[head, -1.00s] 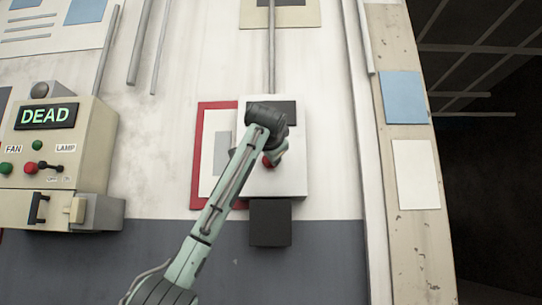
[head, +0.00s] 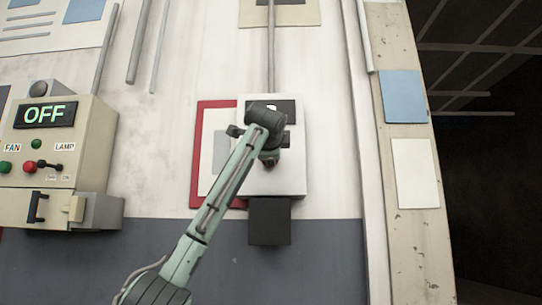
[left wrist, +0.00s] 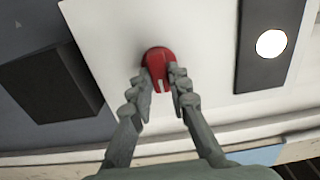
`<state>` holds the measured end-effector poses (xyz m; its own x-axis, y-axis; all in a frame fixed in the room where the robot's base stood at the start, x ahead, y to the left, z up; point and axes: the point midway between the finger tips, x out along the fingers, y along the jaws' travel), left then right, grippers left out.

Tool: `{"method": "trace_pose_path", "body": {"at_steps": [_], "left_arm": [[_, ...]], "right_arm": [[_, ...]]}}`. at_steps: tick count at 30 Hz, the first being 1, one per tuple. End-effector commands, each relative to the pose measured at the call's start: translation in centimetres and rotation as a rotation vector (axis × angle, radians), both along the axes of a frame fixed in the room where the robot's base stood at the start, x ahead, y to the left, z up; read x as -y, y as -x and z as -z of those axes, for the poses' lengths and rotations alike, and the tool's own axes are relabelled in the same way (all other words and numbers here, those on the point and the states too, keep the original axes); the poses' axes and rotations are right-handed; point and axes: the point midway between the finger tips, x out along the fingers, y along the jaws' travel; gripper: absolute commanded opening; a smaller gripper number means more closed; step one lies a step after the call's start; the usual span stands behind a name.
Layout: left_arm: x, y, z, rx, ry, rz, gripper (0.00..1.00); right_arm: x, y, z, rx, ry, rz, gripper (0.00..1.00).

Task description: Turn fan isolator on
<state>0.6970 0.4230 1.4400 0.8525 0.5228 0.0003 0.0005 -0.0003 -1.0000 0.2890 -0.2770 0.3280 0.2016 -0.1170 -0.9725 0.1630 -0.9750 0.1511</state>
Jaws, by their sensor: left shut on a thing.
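The fan isolator is a white box (head: 290,185) on the wall. In the left wrist view it shows as a white face (left wrist: 110,30) with a red rotary handle (left wrist: 158,60). My left gripper (left wrist: 161,82) is shut on this red handle, with one finger on each side of it. In the head view my left gripper (head: 269,158) is in front of the box, and it and the wrist hide most of the handle. A dark plate (left wrist: 261,75) on the box carries a bright white round spot (left wrist: 271,43). My right gripper is in neither view.
At the left, a beige control panel (head: 88,150) has a green-lit display (head: 45,114) reading OFF, with FAN and LAMP labels. A black box (head: 269,222) sits below the isolator. A red-edged board (head: 200,150) is behind it. Conduits run up the wall.

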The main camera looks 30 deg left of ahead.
Motion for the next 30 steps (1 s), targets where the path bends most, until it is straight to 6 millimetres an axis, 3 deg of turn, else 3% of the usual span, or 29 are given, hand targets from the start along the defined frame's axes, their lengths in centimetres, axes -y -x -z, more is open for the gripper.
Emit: {"method": "trace_pose_path", "body": {"at_steps": [15,16,20,30], "left_arm": [[0.05,-0.04,0.14,-0.012,-0.015,0.0,0.0],[0.05,-0.05,0.14,-0.012,-0.015,0.0,0.21],[0.05,-0.04,0.11,-0.011,-0.014,0.0,0.37],[0.16,0.18,0.01,-0.008,-0.014,0.001,0.38]], "right_arm": [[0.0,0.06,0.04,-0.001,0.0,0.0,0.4],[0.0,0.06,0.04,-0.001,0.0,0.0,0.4],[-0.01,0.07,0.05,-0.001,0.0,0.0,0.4],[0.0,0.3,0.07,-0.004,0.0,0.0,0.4]]}}
